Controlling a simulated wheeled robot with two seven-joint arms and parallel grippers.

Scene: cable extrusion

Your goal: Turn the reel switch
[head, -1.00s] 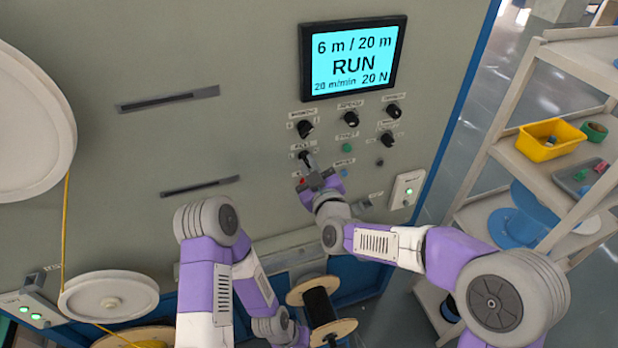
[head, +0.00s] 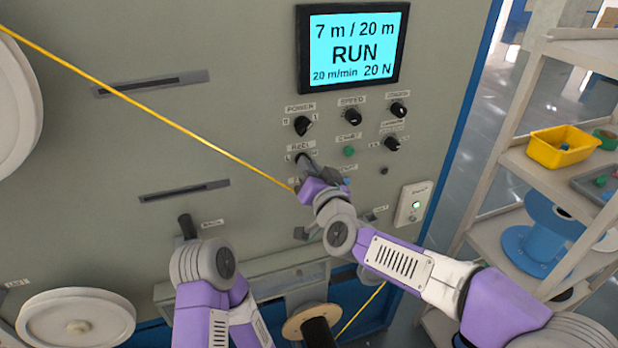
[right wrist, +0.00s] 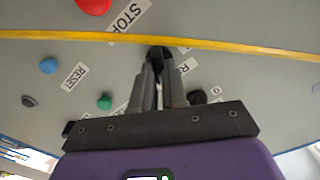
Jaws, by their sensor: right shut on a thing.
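The reel switch (head: 301,157) is a dark knob below the REEL label on the grey panel, left of the green button. My right gripper (head: 310,165) reaches up to it from below and partly covers it. In the right wrist view, the two grey fingers (right wrist: 160,72) are closed on a black knob (right wrist: 158,52), whose tip shows between them. The exact angle of the switch is hard to read.
A taut yellow cable (head: 150,110) slants across the panel to my right gripper's area; it also crosses the right wrist view (right wrist: 230,46). The screen (head: 352,48) reads 7 m / 20 m, RUN. Other knobs surround the switch. A shelf (head: 520,160) stands at right.

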